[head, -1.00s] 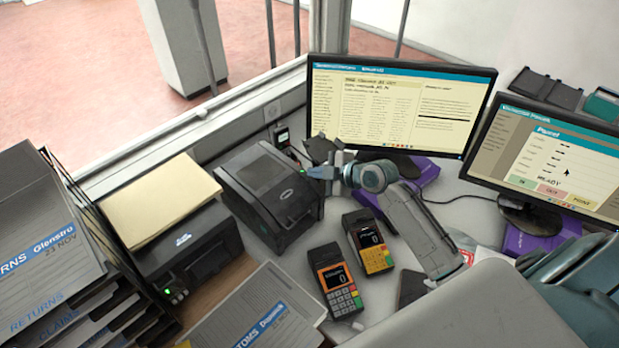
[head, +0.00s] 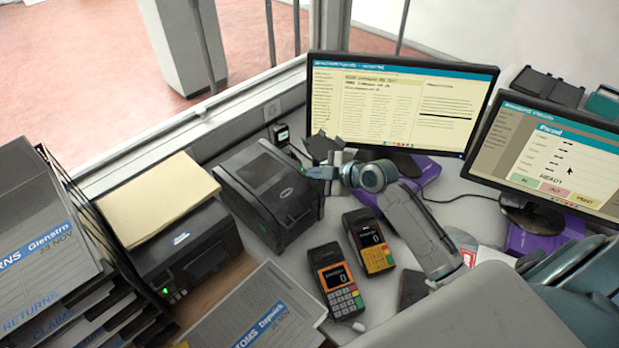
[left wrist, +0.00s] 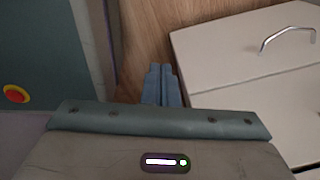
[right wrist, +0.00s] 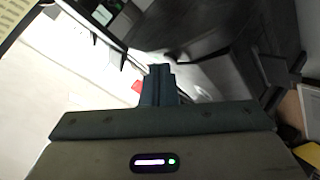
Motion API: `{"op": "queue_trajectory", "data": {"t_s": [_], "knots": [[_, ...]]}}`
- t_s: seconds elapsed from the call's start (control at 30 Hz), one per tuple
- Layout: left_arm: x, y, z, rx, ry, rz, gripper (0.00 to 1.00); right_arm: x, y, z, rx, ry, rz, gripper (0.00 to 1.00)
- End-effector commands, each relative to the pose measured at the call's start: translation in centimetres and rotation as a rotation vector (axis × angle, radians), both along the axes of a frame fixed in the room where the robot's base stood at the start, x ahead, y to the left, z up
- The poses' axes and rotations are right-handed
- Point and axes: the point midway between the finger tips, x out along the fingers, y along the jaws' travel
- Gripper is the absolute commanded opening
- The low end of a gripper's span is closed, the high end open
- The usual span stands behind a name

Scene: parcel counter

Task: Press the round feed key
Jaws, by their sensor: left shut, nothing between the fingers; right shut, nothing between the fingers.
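A dark label printer (head: 268,195) stands on the counter left of the first monitor, with a small light on its front. I cannot make out a round feed key on it. My right gripper (head: 318,172) is shut and empty, its fingers pointing left beside the printer's upper right side. I cannot tell whether it touches the printer. In the right wrist view the shut fingers (right wrist: 158,85) show with a dark body, probably the printer (right wrist: 200,30), beyond. My left gripper (left wrist: 162,85) is shut and empty over wood-coloured flooring, outside the head view.
Two card terminals, one orange (head: 336,283) and one yellow (head: 368,242), stand in front of the printer. A second dark printer (head: 190,255) carrying paper is to the left. Monitors (head: 400,100) stand behind. In the left wrist view, a pale drawer cabinet (left wrist: 235,50) is at right.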

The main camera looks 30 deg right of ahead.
Motion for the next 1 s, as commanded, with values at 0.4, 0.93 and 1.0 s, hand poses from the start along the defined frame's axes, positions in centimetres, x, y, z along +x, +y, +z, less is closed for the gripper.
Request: {"op": "queue_trajectory", "data": {"t_s": [0.4,0.93,1.0], "knots": [[0.02,-0.01,-0.20,0.000,0.000,0.000,0.00,0.04,0.02,-0.15,0.000,0.000,0.000,0.00],[0.02,-0.01,-0.12,0.000,0.000,0.000,0.00,-0.02,-0.01,0.25,0.000,0.000,0.000,0.00],[0.02,0.00,0.05,0.000,0.000,0.000,0.00,-0.11,-0.03,0.61,-0.001,0.000,0.000,0.00]]}}
